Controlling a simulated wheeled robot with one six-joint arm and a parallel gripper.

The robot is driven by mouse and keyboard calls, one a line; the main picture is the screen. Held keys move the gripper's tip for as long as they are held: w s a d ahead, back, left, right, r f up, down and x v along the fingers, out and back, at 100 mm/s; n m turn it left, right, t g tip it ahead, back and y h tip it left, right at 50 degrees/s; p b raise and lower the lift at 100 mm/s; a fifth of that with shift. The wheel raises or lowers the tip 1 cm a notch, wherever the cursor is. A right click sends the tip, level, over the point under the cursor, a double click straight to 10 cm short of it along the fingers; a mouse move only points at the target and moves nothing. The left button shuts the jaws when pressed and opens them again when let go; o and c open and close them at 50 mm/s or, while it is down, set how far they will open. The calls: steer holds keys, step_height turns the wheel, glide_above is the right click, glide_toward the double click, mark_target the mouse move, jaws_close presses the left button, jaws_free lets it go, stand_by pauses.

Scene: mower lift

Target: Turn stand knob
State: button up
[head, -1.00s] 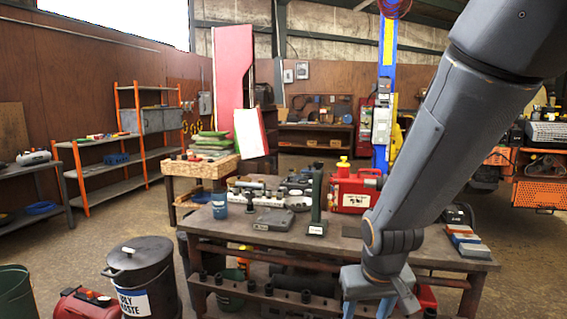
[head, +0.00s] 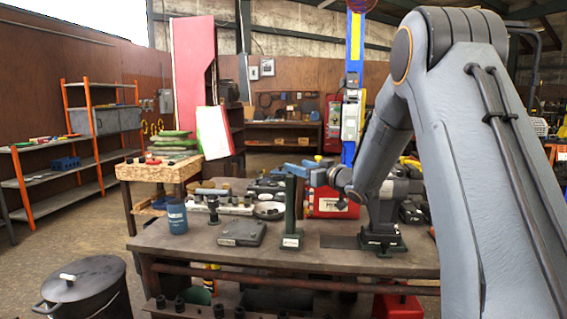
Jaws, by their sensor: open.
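A dark green upright stand (head: 291,212) with a white label on its foot stands near the front edge of the workbench (head: 190,245). My gripper (head: 300,170) is open, its blue fingers at the top of the stand and pointing left. Whether the fingers touch the stand, I cannot tell. No knob can be made out on the stand; its top is partly covered by my gripper. My arm comes in from the right, above the bench.
A dark grey vise (head: 381,225) stands to the right. A red canister (head: 325,203) is behind. A black bin (head: 88,290) stands on the floor at front left.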

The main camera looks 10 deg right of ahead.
steer(key=p+x, duration=0.2)
steer(key=x, duration=0.5)
steer(key=shift+w+a, duration=0.2)
steer(key=shift+a, duration=0.35)
steer(key=shift+c, duration=0.4)
steer(key=c, duration=0.9)
